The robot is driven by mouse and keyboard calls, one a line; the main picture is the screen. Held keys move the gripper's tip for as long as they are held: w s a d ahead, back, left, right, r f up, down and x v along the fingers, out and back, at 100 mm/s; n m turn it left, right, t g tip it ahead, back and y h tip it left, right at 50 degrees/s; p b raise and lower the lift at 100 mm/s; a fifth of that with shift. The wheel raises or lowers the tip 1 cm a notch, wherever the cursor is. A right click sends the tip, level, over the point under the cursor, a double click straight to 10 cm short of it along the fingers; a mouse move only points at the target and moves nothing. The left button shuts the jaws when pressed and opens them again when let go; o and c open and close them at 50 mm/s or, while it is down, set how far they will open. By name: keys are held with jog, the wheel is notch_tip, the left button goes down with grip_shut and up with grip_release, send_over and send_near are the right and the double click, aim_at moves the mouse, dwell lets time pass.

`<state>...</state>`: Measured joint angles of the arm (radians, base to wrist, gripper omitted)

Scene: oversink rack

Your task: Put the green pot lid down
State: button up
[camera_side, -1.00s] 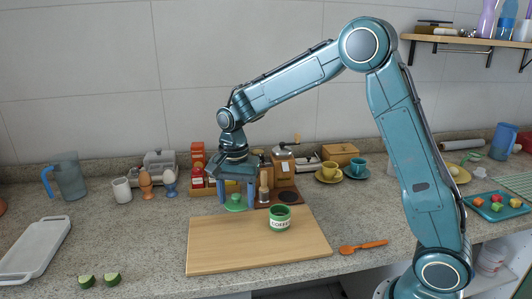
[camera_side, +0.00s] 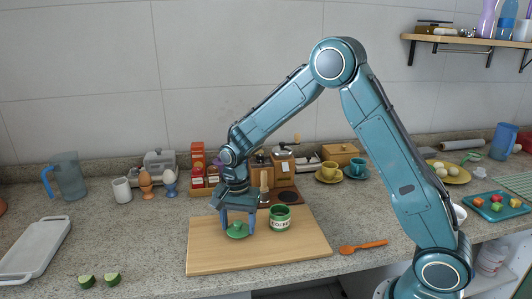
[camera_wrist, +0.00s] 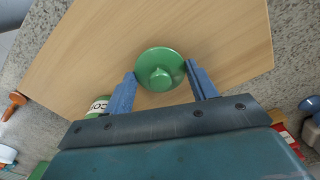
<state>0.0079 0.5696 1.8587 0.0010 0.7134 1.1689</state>
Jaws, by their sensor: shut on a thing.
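The green pot lid (camera_side: 237,230) is a round disc with a small knob on top. It is over the left-middle of the wooden cutting board (camera_side: 215,255), level, knob up. My gripper (camera_side: 238,226) points down with its two blue fingers shut on the lid at opposite sides of the rim. In the wrist view the lid (camera_wrist: 160,62) sits between the fingertips of my gripper (camera_wrist: 162,76), over bare wood. I cannot tell whether its underside touches the board. The green coffee pot (camera_side: 280,218), with a white label, stands open on the board just right of the lid.
The front of the board is clear. An orange spoon (camera_side: 363,246) lies right of it, cucumber pieces (camera_side: 100,280) at the front left. Behind the board stand a coffee grinder (camera_side: 283,165) and a box of jars (camera_side: 201,190). A white tray (camera_side: 33,250) lies far left.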

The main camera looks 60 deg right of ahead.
aim_at(238, 222)
jog(key=shift+f, duration=0.25)
jog(key=o, duration=1)
jog(key=shift+r, duration=0.1)
notch_tip(238, 222, up, 12)
jog(key=shift+r, duration=0.1)
dwell(0.7)
